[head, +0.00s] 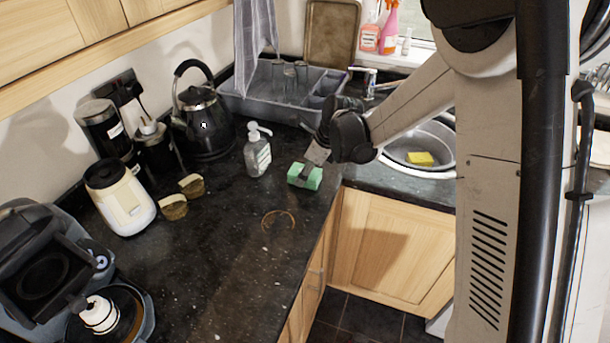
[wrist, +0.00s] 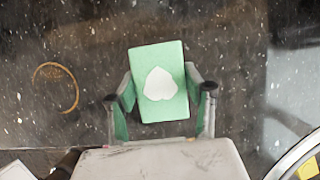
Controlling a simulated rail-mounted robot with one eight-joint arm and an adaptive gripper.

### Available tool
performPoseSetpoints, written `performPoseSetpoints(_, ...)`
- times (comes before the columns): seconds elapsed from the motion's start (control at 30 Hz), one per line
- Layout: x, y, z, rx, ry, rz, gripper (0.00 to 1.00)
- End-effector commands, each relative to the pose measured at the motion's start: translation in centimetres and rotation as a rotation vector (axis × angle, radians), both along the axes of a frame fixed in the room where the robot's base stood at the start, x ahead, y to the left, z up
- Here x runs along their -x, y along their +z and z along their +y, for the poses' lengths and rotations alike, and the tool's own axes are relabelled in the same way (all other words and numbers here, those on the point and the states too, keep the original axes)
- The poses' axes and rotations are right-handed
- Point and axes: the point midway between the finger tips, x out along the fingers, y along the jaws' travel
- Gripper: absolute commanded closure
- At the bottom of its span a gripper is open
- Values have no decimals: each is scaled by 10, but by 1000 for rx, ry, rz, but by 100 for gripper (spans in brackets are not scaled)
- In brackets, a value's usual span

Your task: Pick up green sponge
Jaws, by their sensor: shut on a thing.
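The green sponge (head: 306,177) is at the front edge of the dark counter in the head view, near the corner by the sink. In the wrist view the sponge (wrist: 172,103) is a light green block with a white patch on top. My gripper (head: 308,170) reaches down over it from the right. In the wrist view its two fingers (wrist: 160,94) press on the left and right sides of the sponge. I cannot tell whether the sponge touches the counter. My gripper partly hides it in the head view.
A soap bottle (head: 257,150) stands just left of the sponge. Behind are a grey dish rack (head: 245,104) and a black kettle (head: 204,125). The sink (head: 440,140) with a yellow sponge (head: 420,159) lies right. The counter in front of the bottle is mostly clear, with a ring stain (head: 279,220).

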Motion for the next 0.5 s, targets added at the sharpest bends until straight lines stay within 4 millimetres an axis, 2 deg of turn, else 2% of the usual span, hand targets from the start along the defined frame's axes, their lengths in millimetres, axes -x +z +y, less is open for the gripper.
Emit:
performPoseSetpoints(0.27,0,6,0,0,0,0,76)
performPoseSetpoints(0.37,0,15,0,0,0,0,76)
performPoseSetpoints(0.5,0,37,0,0,0,0,76)
